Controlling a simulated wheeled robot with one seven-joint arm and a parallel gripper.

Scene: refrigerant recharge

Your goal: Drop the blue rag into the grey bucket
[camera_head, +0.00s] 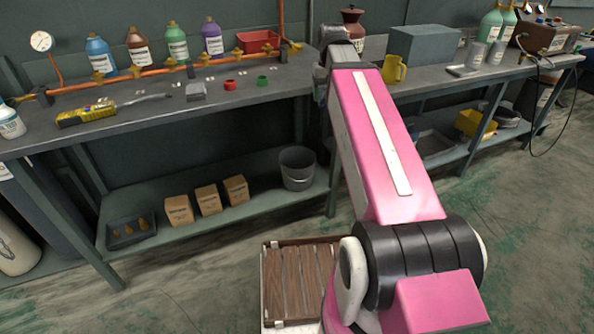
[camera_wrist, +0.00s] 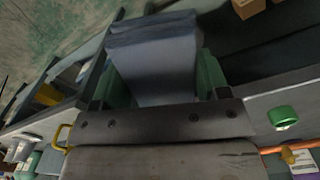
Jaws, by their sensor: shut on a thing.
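The grey bucket (camera_head: 297,170) stands upright on the lower shelf under the left workbench, right of the cardboard boxes. Its open top faces up. I cannot make it out in the wrist view. My gripper (camera_wrist: 158,82) has green fingers and is shut on the blue rag (camera_wrist: 153,58), a folded blue-grey piece that sticks out beyond the fingertips. In the head view my own arm reaches to the bench and hides the fingers and the rag. Whether the rag is over the bucket cannot be told.
The workbench top (camera_head: 160,115) lies above the shelf, with a red ring (camera_head: 230,84), a green ring (camera_head: 262,80) and several bottles. Cardboard boxes (camera_head: 208,200) stand left of the bucket. A yellow mug (camera_head: 394,68) and a grey box (camera_head: 425,44) are right of my arm. A wooden crate (camera_head: 300,275) is below.

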